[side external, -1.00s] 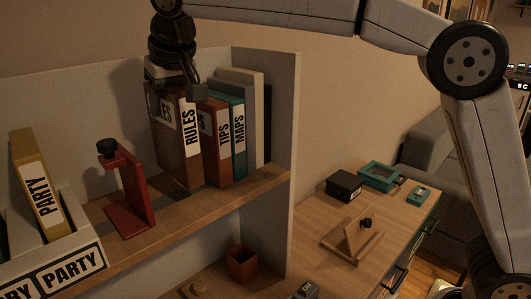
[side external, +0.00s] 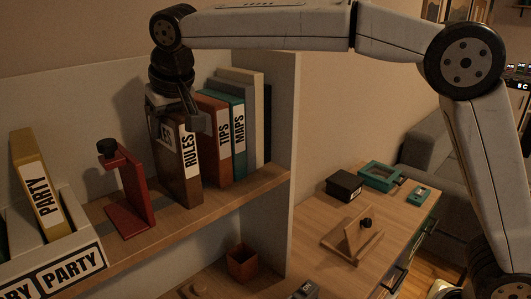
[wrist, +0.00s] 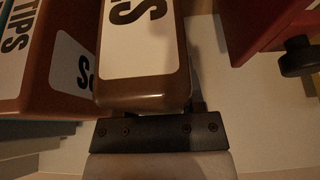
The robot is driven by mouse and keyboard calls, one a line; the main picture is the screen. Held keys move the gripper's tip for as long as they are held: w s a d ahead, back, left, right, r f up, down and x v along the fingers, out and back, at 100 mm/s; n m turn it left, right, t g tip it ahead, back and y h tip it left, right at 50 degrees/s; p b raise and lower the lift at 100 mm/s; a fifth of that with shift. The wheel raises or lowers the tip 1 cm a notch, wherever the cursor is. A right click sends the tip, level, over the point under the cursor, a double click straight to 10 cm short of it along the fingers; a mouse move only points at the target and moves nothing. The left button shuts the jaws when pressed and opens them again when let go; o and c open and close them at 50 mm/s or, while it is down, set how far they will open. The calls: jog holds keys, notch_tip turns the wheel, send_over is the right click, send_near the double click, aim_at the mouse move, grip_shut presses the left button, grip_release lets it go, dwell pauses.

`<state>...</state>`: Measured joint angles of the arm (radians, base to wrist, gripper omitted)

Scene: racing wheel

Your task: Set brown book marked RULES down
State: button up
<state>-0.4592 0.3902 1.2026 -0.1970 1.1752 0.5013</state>
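The brown book marked RULES (side external: 184,170) stands upright on the upper shelf board (side external: 230,196), left of the red-brown TIPS book (side external: 217,150). Its lower edge appears to meet the board. My gripper (side external: 178,116) is over its top and looks shut on it; one finger shows on the right side of the book's top, the other is hidden. In the wrist view the brown book (wrist: 143,90) fills the middle, against the dark gripper bar (wrist: 160,133), with the TIPS book beside it at left.
The teal MAPS book (side external: 238,130) and pale books stand right of TIPS, by the shelf's side wall (side external: 285,150). A red bookend (side external: 128,190) with a black knob stands left, with free board between. A box with a yellow PARTY book (side external: 37,185) is far left.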

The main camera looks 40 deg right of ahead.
jog(key=o, duration=0.4)
jog(key=shift+o, duration=0.2)
jog(key=v, duration=1.2)
jog(key=shift+r, duration=0.15)
